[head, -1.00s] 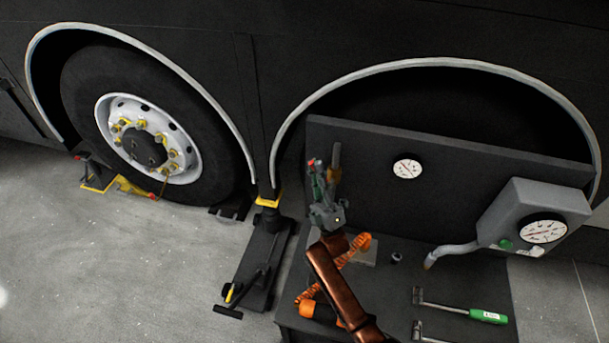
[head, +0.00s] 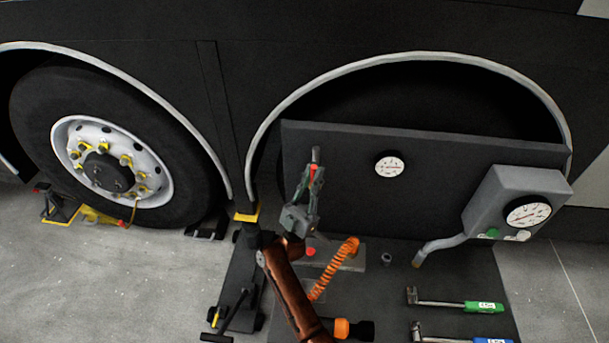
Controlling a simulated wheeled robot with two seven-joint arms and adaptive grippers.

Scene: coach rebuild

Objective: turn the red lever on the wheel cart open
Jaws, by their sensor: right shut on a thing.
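The wheel cart (head: 445,275) is a dark bench with an upright dark back panel (head: 340,150). Near the panel's left end a short grey pipe end (head: 316,154) shows above my right gripper (head: 314,170). A small bit of the red lever (head: 313,169) shows between the fingers, which are shut on it. The fingers and palm hide most of the lever, so its angle is hard to tell. My left gripper is out of view.
A round gauge (head: 389,165) is on the panel, and a grey gauge box (head: 515,205) with a hose is at right. An orange coiled hose (head: 335,268), a green-handled tool (head: 455,303) and a blue-handled one (head: 460,338) lie on the cart. A jack (head: 240,285) stands left.

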